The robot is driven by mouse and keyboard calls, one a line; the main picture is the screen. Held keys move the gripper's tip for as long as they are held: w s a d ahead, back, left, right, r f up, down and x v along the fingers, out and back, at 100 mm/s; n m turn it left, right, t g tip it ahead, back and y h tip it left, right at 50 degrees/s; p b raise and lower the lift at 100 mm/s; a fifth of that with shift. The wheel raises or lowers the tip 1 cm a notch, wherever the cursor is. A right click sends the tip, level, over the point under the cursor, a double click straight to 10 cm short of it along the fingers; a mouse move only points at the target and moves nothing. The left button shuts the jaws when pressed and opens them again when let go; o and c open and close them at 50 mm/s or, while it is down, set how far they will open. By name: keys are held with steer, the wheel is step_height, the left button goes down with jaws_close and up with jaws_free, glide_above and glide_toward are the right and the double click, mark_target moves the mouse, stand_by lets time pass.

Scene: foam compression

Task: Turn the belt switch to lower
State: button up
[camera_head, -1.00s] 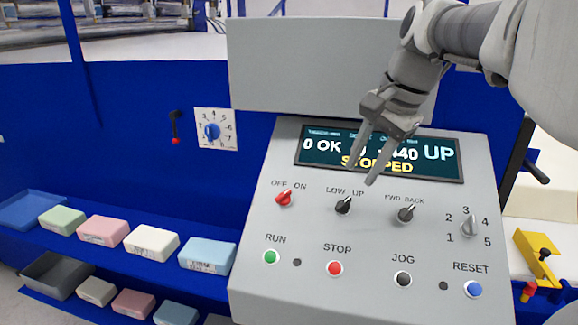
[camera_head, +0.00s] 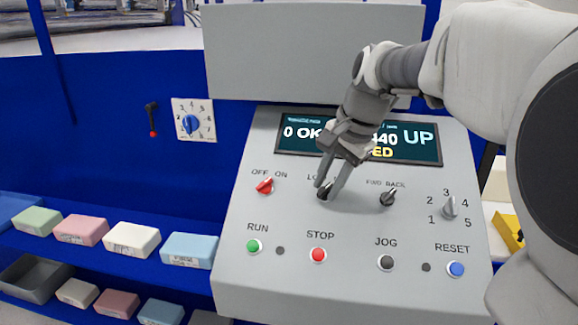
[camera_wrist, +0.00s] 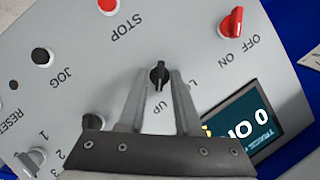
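The belt switch is a small black rotary knob (camera_head: 323,192) labelled LOW and UP, in the upper middle of the sloped grey control panel. My gripper (camera_head: 328,188) is over it, fingers pointing down at the panel and partly hiding the knob and its label. In the wrist view the knob (camera_wrist: 159,75) sits between the two fingertips (camera_wrist: 160,78), with a gap on each side. My gripper is open and holds nothing. I cannot tell how far down the fingers reach around the knob. The display (camera_head: 425,140) reads UP, partly covered by my gripper.
A red OFF/ON switch (camera_head: 265,186) is left of the knob and a FWD/BACK switch (camera_head: 388,198) is right. Below are the green RUN (camera_head: 254,246), red STOP (camera_head: 318,255), black JOG (camera_head: 385,262) and blue RESET (camera_head: 456,268) buttons. Foam blocks (camera_head: 131,239) lie on shelves at left.

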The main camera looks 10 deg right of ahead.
jaws_close()
steer(key=shift+r, duration=0.1)
steer(key=n+p, duration=0.2)
steer(key=p, duration=0.1)
steer(key=shift+w+a+r+n+g+h, duration=0.1)
steer(key=shift+r+n+g+h, duration=0.1)
steer(key=shift+n+g+h, duration=0.15)
steer(key=n+p, duration=0.1)
steer(key=n+g+h+p, duration=0.1)
steer(key=n, duration=0.1)
steer(key=shift+w+a+h+p, duration=0.1)
steer(key=shift+a+h+p, duration=0.05)
steer(key=shift+h+p, duration=0.15)
steer(key=n+h+p, duration=0.1)
steer(key=n, duration=0.1)
steer(key=n+p, duration=0.1)
steer(key=n, duration=0.1)
steer(key=shift+a+f+g+h, duration=0.1)
steer(key=shift+a+g+h, duration=0.05)
steer(key=shift+g+h, duration=0.15)
steer(key=n+h, duration=0.1)
steer(key=n, duration=0.1)
steer(key=n+h+p, duration=0.1)
steer(key=n, duration=0.1)
steer(key=shift+a+f+n, duration=0.1)
steer(key=shift+a+n, duration=0.1)
steer(key=shift+n, duration=0.05)
